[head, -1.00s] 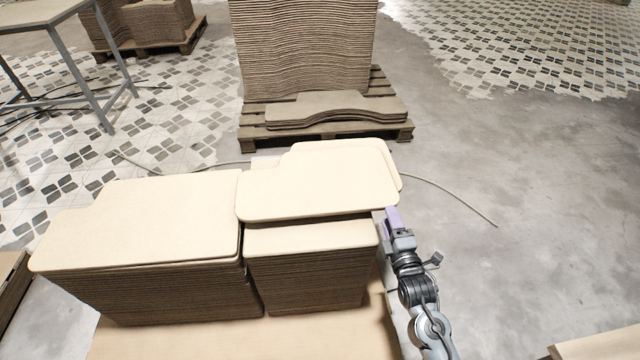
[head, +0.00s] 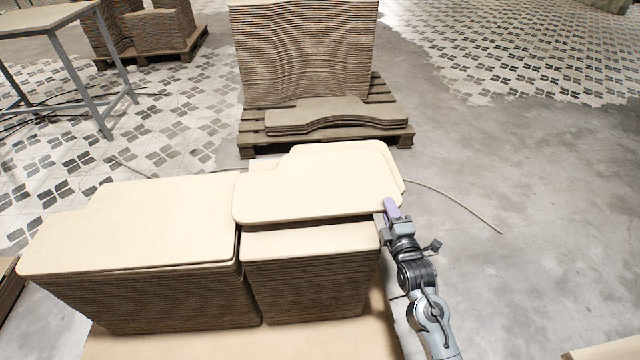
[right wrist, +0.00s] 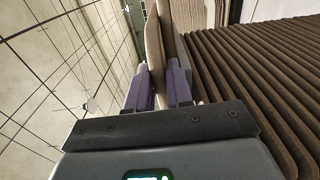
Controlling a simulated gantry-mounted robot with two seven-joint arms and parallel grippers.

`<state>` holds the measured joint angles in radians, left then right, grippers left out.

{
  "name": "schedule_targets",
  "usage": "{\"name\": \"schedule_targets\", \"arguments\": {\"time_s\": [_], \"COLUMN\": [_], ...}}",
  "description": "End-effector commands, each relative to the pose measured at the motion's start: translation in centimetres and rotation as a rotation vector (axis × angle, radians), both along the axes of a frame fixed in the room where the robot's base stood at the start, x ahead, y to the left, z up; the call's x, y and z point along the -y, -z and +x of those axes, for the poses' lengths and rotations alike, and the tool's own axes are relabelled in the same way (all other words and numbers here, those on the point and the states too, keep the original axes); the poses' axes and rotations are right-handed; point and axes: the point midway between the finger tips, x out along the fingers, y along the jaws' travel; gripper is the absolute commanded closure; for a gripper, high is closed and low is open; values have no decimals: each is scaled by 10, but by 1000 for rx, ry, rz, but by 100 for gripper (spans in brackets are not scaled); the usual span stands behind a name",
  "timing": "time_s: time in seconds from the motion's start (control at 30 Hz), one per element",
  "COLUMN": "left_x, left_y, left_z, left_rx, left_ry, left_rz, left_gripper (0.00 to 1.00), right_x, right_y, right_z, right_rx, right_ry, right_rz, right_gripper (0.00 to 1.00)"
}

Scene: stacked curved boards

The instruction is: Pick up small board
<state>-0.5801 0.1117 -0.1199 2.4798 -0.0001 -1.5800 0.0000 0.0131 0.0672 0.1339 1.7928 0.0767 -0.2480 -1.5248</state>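The small board (head: 315,185) is a pale board with rounded corners and a step in its far edge. It lies shifted toward the back on the right stack (head: 305,275), its near edge standing apart above the board below. My right gripper (head: 391,210) is at its near right corner, one purple finger over its upper face. In the right wrist view the purple fingers (right wrist: 160,88) stand on either side of a brown board edge (right wrist: 155,42). The gap is narrow; I cannot tell whether they press on it. My left gripper is in no view.
A stack of larger boards (head: 130,225) stands close on the left. Behind is a pallet (head: 395,137) with a tall stack (head: 300,50) and several low boards (head: 335,117). A grey-legged table (head: 45,18) is at the back left. Bare floor lies to the right.

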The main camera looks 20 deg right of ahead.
Motion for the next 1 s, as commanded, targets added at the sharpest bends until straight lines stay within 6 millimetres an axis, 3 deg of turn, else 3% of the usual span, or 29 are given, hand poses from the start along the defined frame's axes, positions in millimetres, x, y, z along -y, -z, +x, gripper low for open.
{"name": "schedule_targets", "arguments": {"time_s": [0.67, 1.0], "left_x": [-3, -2], "left_y": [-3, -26], "left_z": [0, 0], "left_rx": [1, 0], "left_ry": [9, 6], "left_rz": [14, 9], "left_gripper": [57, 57], "right_x": [0, 0], "right_y": [-6, -37], "right_z": [0, 0], "right_rx": [6, 8], "right_ry": [0, -1], "right_rz": [1, -1], "right_gripper": [100, 100]}}
